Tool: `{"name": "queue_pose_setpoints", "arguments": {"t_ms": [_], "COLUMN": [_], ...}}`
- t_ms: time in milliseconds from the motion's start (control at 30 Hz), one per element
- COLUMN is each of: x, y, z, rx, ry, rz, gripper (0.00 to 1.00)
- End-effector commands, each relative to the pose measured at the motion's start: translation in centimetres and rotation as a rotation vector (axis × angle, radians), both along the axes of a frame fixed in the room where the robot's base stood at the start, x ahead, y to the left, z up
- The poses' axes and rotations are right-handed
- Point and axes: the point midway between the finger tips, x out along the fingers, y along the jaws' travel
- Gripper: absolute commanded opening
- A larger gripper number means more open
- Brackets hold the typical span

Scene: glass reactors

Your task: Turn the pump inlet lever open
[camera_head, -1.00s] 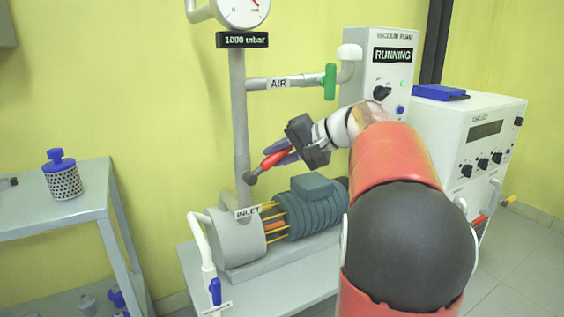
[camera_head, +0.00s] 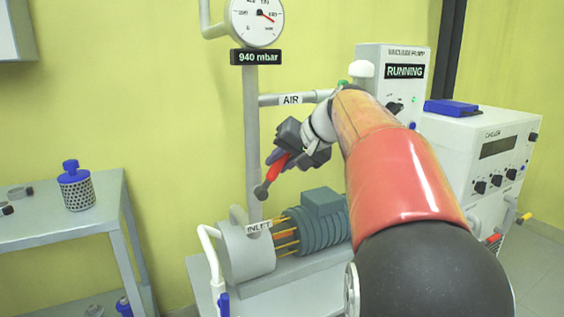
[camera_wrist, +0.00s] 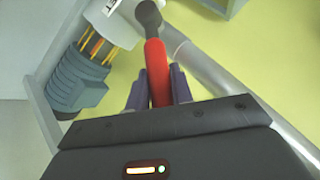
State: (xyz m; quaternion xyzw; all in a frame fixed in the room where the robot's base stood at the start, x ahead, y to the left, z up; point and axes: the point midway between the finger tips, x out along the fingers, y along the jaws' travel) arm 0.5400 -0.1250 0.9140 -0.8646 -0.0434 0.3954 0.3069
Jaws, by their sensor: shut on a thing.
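The pump inlet lever (camera_head: 279,167) has a red handle and a dark round hub. It sits on the vertical pipe (camera_head: 252,130) above the INLET label (camera_head: 258,227). In the head view its handle slants up to the right from the hub. My gripper (camera_head: 281,160) is shut on the red handle, coming from the upper right. In the wrist view the red lever (camera_wrist: 157,65) lies between the two purple fingers of my gripper (camera_wrist: 159,85), with its hub at the top. The upper end of the handle is hidden by the gripper.
The pump motor (camera_head: 318,215) lies below my gripper. A gauge (camera_head: 257,20) above reads 940 mbar. The AIR pipe (camera_head: 275,100) runs behind my arm, which hides most of its green handle. The vacuum pump box (camera_head: 405,82) and chiller (camera_head: 500,150) stand right.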

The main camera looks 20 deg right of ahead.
Motion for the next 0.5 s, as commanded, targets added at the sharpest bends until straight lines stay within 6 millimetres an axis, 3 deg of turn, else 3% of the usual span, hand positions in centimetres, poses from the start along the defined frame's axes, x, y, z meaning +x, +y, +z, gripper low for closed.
{"name": "queue_pose_setpoints", "arguments": {"t_ms": [200,233,367,500], "x": [-0.02,-0.02,-0.01,0.00], "y": [0.03,0.03,0.03,0.02], "z": [-0.08,-0.08,-0.07,-0.06], "rx": [0.001,0.002,0.002,0.002], "ry": [0.003,0.002,0.001,0.001], "rz": [0.001,0.002,0.001,0.001], "gripper": [0.00,0.25,0.42,0.44]}}
